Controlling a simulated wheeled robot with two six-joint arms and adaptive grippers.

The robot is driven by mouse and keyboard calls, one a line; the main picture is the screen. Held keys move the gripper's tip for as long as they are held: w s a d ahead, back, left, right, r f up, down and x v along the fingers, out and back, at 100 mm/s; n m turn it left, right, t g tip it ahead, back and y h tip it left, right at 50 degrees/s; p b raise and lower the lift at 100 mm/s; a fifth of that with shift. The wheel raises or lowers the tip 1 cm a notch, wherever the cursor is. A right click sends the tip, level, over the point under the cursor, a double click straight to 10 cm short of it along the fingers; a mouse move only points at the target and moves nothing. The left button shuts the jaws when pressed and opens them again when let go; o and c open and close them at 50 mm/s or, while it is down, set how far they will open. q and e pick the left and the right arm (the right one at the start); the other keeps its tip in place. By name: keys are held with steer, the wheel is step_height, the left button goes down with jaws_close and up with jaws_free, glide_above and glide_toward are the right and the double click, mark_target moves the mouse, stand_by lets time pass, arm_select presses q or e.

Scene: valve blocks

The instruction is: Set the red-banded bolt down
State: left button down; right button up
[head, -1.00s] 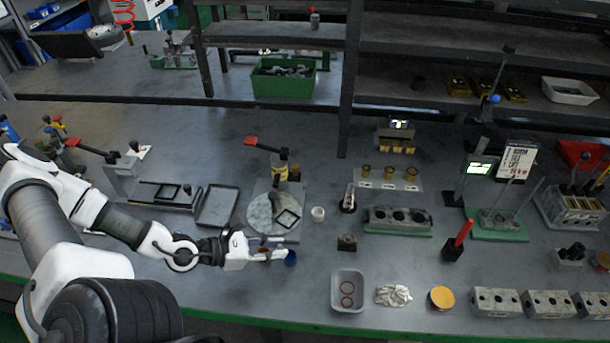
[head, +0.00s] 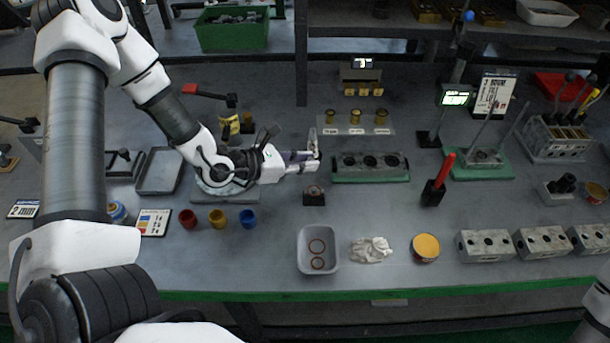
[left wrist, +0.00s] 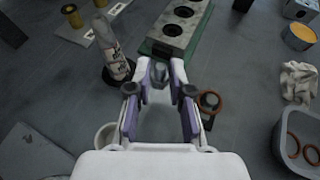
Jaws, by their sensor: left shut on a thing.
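My left gripper (head: 316,160) is shut on a small grey metal piece, the bolt (left wrist: 160,76), seen between its fingertips in the left wrist view. No red band shows on it, and most of it is hidden by the fingers. The gripper is above the bench, just left of the grey valve block (head: 370,162) on its green base. That block (left wrist: 180,28) lies just beyond the fingertips in the wrist view. A small dark block with a brownish ring (head: 314,195) is in front of the gripper. My right gripper is out of view.
A labelled upright item (left wrist: 112,50) stands left of the fingertips, and a white cup (left wrist: 106,136) is nearer. A grey tray with rings (head: 318,262), a crumpled cloth (head: 371,250) and a yellow-topped tin (head: 425,247) line the front. Red, yellow and blue cups (head: 248,218) stand left.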

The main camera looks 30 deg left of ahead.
mark_target(306, 179)
arm_select(q)
steer(key=f, duration=0.3)
steer(key=shift+w+f, duration=0.25)
steer(key=shift+f, duration=0.1)
steer(key=shift+s+f+b, duration=0.1)
steer(key=shift+f+b, duration=0.05)
steer(key=shift+b, duration=0.15)
steer(key=c, duration=1)
jaws_free()
steer(key=shift+c, duration=0.2)
